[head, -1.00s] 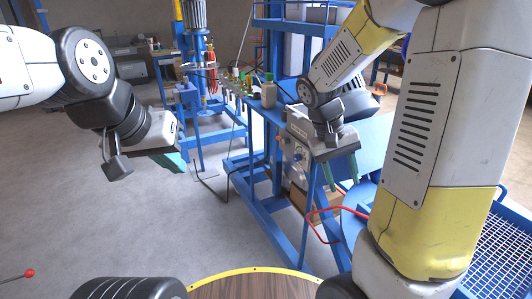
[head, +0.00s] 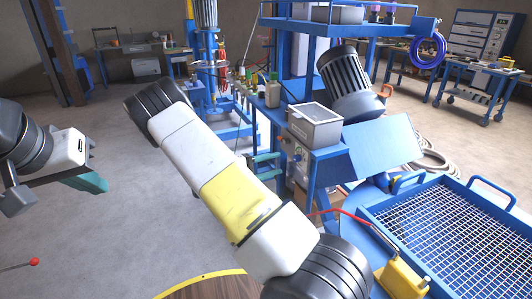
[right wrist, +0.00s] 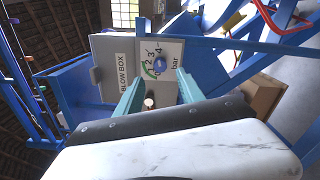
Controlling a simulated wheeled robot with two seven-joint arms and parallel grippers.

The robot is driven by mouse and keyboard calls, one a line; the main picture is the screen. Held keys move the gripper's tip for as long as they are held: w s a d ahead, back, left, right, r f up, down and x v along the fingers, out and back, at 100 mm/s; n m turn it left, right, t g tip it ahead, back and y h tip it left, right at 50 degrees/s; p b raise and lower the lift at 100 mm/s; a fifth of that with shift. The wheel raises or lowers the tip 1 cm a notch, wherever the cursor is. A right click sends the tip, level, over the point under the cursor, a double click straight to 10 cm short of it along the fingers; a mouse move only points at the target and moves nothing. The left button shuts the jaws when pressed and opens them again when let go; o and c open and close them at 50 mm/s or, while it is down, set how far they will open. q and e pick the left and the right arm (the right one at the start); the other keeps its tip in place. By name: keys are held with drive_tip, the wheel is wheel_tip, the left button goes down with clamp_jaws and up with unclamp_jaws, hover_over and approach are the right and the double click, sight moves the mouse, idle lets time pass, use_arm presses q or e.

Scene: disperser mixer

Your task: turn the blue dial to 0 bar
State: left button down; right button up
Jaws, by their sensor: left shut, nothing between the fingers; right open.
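The blue dial (right wrist: 159,65) sits on a white scale plate with numbers and "bar" in the right wrist view. Its exact setting is too small to read. The plate is on a grey box labelled "BLOW BOX" (right wrist: 122,78). My right gripper (right wrist: 160,76) is open, its two teal fingers pointing at the panel, with the dial between the fingertips in the picture. I cannot tell whether they touch it. My left gripper (head: 92,183) is shut and empty at the left, away from the panel.
A white round knob (right wrist: 149,103) is low on the panel between the fingers. Blue frame bars surround the box. A blue mesh tray (head: 450,240) is at right.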

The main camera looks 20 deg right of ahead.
sight(294, 159)
drive_tip(key=d, duration=0.7)
drive_tip(key=shift+w+d, duration=0.25)
drive_tip(key=shift+d, duration=0.05)
clamp_jaws()
